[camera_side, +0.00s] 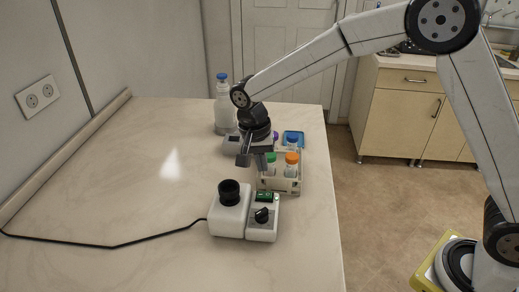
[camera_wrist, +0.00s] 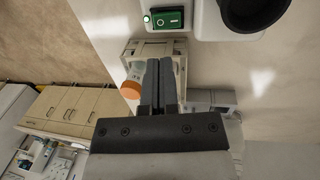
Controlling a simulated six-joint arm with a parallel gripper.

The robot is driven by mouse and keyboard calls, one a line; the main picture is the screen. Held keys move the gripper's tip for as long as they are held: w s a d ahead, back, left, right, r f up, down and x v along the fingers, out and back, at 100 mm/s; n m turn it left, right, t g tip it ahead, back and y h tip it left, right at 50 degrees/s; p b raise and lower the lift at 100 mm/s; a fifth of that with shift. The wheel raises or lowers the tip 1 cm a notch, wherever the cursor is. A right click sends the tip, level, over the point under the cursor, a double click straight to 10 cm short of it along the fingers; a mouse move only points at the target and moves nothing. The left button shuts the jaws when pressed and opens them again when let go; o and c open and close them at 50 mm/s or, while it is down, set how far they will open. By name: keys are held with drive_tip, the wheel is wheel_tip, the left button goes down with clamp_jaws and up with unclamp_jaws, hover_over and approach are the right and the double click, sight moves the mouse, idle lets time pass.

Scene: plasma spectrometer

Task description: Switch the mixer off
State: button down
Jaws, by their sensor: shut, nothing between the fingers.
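The mixer (camera_side: 230,215) is a white device on the table, with a black cup holder (camera_side: 230,192) on top and a control box (camera_side: 262,232) at its right. The box carries a black knob (camera_side: 262,215) and a green rocker switch (camera_side: 264,197). In the wrist view the green switch (camera_wrist: 168,17) is at the top, with a lit green lamp (camera_wrist: 147,18) beside it. My gripper (camera_side: 262,170) is shut and empty, pointing down behind the control box, apart from it. In the wrist view its fingers (camera_wrist: 158,62) are together below the switch.
A rack (camera_side: 283,186) holds vials with green and orange caps close to my gripper. The orange-capped vial (camera_wrist: 131,84) shows beside my fingers. A blue-capped bottle (camera_side: 222,105) stands farther back. A black cable (camera_side: 150,240) runs left from the mixer. The table's left side is clear.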

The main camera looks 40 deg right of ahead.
sight(271, 195)
drive_tip(key=f, duration=0.5)
drive_tip(key=s+d+f, duration=0.1)
drive_tip(key=f, duration=0.2)
drive_tip(key=shift+f, duration=0.1)
idle(0.3)
drive_tip(key=shift+s+d+f+t+y, duration=0.35)
drive_tip(key=shift+s+f+t+y, duration=0.2)
drive_tip(key=shift+t+y, duration=0.35)
drive_tip(key=shift+w+a, duration=0.1)
drive_tip(key=shift+w, duration=0.1)
drive_tip(key=shift+w+a+r, duration=0.2)
drive_tip(key=shift+w+a, duration=0.4)
drive_tip(key=shift+a, duration=0.1)
drive_tip(key=shift+s, duration=0.1)
drive_tip(key=shift+r, duration=0.1)
wheel_tip(271, 195, up, 14)
drive_tip(key=d, duration=0.1)
drive_tip(key=shift+s+r, duration=0.15)
drive_tip(key=shift+r, duration=0.1)
